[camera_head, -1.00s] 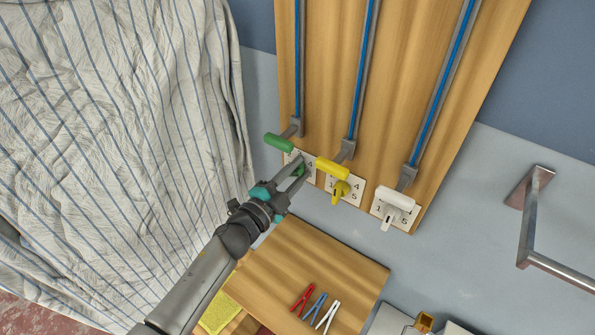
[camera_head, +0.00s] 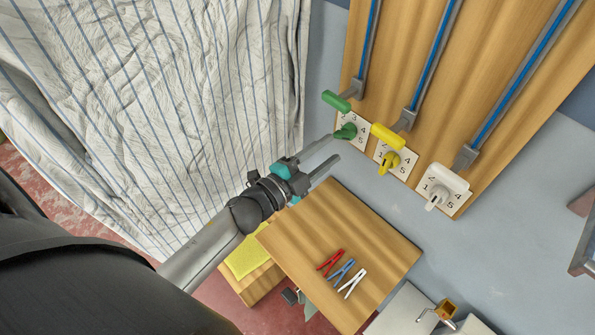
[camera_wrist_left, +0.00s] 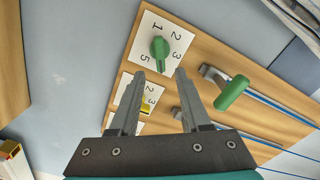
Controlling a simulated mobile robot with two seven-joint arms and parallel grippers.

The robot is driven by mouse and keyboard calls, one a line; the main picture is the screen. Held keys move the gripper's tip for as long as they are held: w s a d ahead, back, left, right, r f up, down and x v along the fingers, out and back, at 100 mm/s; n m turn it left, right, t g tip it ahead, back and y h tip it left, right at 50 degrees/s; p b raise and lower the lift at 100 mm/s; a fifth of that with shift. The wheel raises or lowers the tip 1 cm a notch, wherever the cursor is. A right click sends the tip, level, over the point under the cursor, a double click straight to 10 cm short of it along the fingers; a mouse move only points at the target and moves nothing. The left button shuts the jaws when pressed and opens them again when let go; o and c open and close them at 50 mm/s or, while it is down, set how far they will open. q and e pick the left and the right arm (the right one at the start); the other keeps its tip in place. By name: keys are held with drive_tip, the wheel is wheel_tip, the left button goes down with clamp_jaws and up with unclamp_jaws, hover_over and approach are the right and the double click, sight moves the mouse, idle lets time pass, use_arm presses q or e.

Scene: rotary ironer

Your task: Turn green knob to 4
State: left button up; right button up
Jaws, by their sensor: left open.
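The green knob (camera_head: 346,131) sits on a white numbered plate at the left of the wooden panel. It shows also in the left wrist view (camera_wrist_left: 160,47), just ahead of the fingertips. There its bar lies toward the gap between 3 and 5, and the 4 is not visible. In the head view the 4 shows right of the knob. I cannot tell its exact setting. My left gripper (camera_head: 334,147) is open and empty, just below and left of the knob, apart from it; its fingers also show in the wrist view (camera_wrist_left: 160,72). My right gripper is out of view.
A green handle (camera_head: 336,101) stands close above the knob. A yellow knob (camera_head: 388,164) and a white knob (camera_head: 436,199) lie to the right. Below is a wooden shelf (camera_head: 330,225) with red, blue and white pegs. Striped cloth (camera_head: 190,110) hangs at left.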

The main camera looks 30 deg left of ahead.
use_arm(q)
drive_tip(key=v, duration=0.8)
drive_tip(key=shift+b, duration=0.4)
drive_tip(key=shift+s, duration=0.1)
